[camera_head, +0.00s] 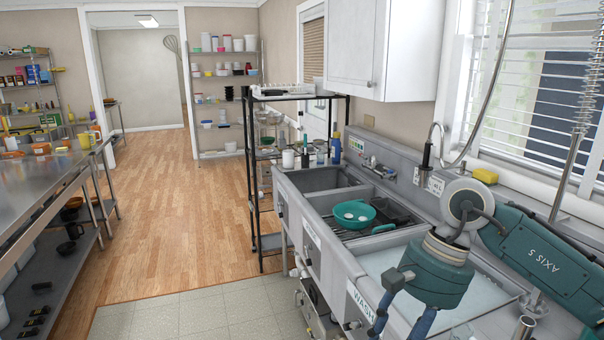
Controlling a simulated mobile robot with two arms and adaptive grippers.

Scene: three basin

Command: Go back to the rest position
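My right arm, a teal link marked "AXIS 5", comes in from the right over the nearest wash basin (385,262). My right gripper (400,322) points down in front of that basin's near part, at the bottom edge of the picture. Two blue finger parts stand apart, but their tips are cut off, so I cannot tell whether it is open or shut. Nothing held by it shows. My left arm and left gripper are out of view.
A teal bowl (353,214) sits on a rack over the middle basin. A hanging faucet (426,155) and yellow sponge (485,175) are behind the sink. A black wire shelf (254,190) stands beyond it. A steel table (40,190) is at left. The floor between is clear.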

